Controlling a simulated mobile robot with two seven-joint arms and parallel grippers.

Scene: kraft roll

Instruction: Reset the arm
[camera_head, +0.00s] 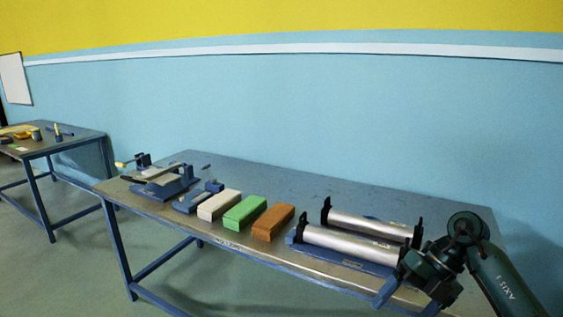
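My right arm comes in from the lower right corner, dark green. Its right gripper (407,302) hangs at the right end of the main table, over the front edge and close to the roller stand. Two bluish fingers show spread apart with nothing seen between them, so it looks open. The lower fingertip is partly cut off by the picture's bottom edge. My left arm and gripper are not in view.
The main table (290,180) carries a roller stand with two silver rollers (352,244), an orange block (272,222), a green block (245,212), a white block (219,204) and a blue clamp device (165,178). A second table (75,145) stands left. The table's back strip is clear.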

